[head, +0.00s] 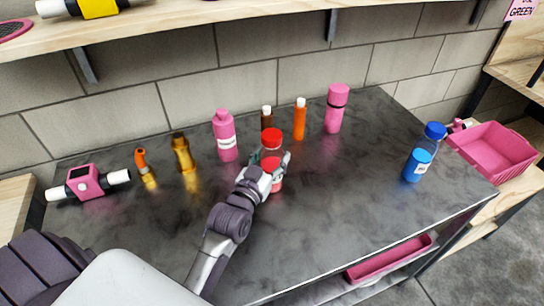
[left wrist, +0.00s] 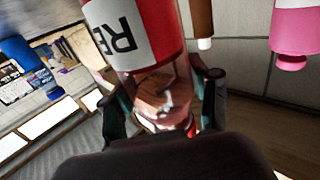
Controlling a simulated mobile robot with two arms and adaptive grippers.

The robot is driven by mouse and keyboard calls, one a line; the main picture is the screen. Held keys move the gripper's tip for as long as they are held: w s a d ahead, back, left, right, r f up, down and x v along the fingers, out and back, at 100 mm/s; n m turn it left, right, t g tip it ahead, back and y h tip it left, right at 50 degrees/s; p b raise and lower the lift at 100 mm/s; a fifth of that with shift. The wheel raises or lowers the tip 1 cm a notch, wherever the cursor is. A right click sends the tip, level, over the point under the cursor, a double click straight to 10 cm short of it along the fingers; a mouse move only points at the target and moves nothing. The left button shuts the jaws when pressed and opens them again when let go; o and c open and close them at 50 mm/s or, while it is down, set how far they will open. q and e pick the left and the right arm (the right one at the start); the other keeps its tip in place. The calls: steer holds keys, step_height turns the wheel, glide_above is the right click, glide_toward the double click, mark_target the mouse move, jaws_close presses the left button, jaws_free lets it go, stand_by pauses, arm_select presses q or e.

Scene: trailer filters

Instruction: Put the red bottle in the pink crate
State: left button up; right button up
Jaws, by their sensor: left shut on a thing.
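The red bottle (head: 271,138) has a red cap, a clear upper part and a red label. It stands upright among other bottles near the middle of the dark table. My left gripper (head: 273,172) is shut around it from the front. In the left wrist view the red bottle (left wrist: 135,35) shows upside down between the two fingers of the left gripper (left wrist: 165,100). I cannot tell whether its base touches the table. A pink crate (head: 495,150) sits on a wooden shelf right of the table; its visible inside looks empty. My right gripper is not in view.
A pink bottle (head: 225,138), a brown bottle (head: 266,119), an orange bottle (head: 300,120) and another pink bottle (head: 336,108) stand close by. A blue bottle (head: 418,165) stands near the right edge. A pink tray (head: 390,258) lies below the table. The table's front right is clear.

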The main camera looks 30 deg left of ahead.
arm_select(q)
steer(key=shift+f, duration=0.15)
steer(key=o, duration=1.4)
